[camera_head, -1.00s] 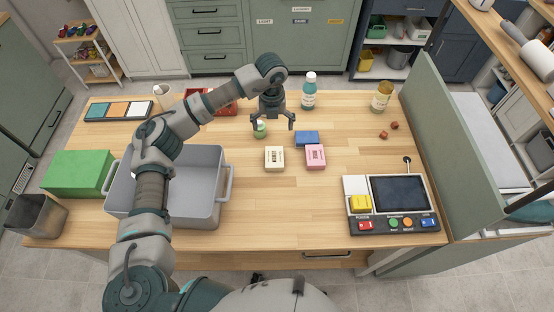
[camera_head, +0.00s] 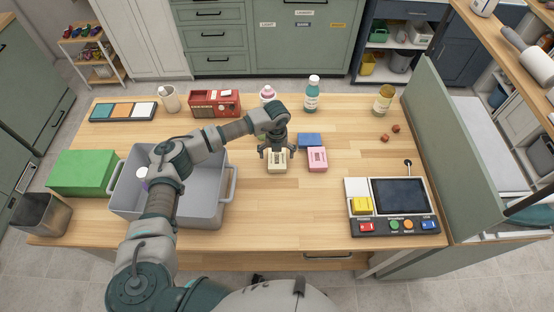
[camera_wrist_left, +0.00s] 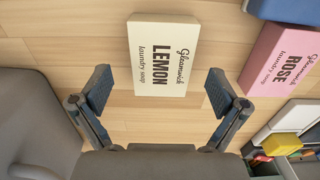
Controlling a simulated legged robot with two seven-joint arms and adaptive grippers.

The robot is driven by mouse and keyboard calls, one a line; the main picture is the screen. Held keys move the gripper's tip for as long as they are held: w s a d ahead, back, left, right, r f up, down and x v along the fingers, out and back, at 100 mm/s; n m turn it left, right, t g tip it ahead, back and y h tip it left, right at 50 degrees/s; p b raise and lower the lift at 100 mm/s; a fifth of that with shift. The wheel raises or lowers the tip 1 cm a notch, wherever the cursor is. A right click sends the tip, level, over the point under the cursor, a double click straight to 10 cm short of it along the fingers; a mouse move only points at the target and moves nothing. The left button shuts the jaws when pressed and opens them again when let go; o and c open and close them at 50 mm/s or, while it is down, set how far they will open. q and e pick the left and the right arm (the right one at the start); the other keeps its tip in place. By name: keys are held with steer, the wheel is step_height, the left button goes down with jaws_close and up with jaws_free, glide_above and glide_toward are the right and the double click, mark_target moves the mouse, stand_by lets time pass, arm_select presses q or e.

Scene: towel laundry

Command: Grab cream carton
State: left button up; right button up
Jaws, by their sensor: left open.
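The cream carton (camera_head: 276,167) lies on the wooden table, near its middle. In the left wrist view the cream carton (camera_wrist_left: 163,75) shows its top label, "LEMON laundry soap". My left gripper (camera_head: 277,152) is open and empty, pointing down over the carton's far part. In the left wrist view the two fingertips of my left gripper (camera_wrist_left: 157,92) are spread wider than the carton, one toward each side and a little short of it. The carton's far end is partly covered by the gripper in the head view. My right gripper is not in view.
A pink carton (camera_head: 317,158) lies close to the right, with a blue box (camera_head: 309,140) behind it. A grey bin (camera_head: 205,212) stands left, beside a green box (camera_head: 83,172). A control panel (camera_head: 392,226) is at the right. The table's front middle is clear.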

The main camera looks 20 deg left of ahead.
mark_target(277, 158)
arm_select(q)
steer(key=shift+w+d+f, duration=0.1)
steer(key=shift+f, duration=1.4)
steer(key=c, duration=1.3)
steer(key=shift+r, duration=0.1)
steer(key=shift+c, duration=0.2)
